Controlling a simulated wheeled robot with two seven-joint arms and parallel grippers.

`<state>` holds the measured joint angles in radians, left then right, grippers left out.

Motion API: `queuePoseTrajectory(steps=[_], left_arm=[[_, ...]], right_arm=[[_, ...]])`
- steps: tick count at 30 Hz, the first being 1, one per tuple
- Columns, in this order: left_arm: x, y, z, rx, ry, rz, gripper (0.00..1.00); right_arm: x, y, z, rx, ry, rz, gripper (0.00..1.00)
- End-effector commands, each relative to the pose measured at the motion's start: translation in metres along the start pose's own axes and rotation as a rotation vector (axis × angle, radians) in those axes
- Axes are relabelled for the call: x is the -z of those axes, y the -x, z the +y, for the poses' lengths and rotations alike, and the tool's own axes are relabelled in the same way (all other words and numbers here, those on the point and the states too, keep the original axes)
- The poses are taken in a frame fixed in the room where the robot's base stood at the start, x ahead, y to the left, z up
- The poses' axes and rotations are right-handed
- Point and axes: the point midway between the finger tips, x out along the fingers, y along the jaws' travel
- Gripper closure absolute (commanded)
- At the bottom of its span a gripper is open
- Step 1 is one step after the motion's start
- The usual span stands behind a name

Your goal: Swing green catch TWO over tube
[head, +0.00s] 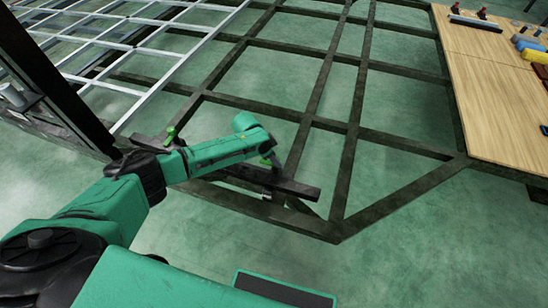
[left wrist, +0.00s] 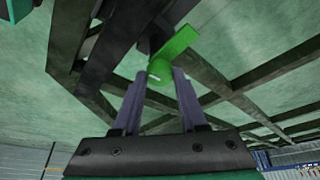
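One green catch (head: 170,135) stands on the dark frame left of my left forearm in the head view. Another green catch (left wrist: 177,45) is close in front of my left gripper (left wrist: 158,76) in the left wrist view, and a bit of it shows at the arm's end (head: 268,161) in the head view. The two fingers are apart, with the catch's round end between or just beyond their tips. I cannot tell whether they touch it. A dark tube (head: 295,187) lies beside this catch. No number shows on either catch. My right gripper is out of view.
The dark chassis frame (head: 350,130) spreads across the middle, with a pale metal grid (head: 110,50) at the upper left. A wooden table (head: 490,90) with tools stands at the right. A green-edged dark panel (head: 285,290) is at the bottom. Green floor shows between the beams.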

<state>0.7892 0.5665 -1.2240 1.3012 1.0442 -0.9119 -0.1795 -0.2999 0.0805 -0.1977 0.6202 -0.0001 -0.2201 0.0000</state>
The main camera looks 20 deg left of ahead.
Motion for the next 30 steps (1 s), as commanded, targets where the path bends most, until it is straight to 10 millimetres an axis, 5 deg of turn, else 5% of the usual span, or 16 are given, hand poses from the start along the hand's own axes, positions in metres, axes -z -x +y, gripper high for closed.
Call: queuePoseTrajectory(steps=[14,30], left_arm=[[0.001,0.003,0.002,0.038,0.095,0.000,1.00],[0.003,0.002,0.006,0.213,0.525,-0.001,1.00]], right_arm=[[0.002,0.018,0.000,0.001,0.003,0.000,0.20],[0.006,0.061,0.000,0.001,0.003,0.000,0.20]])
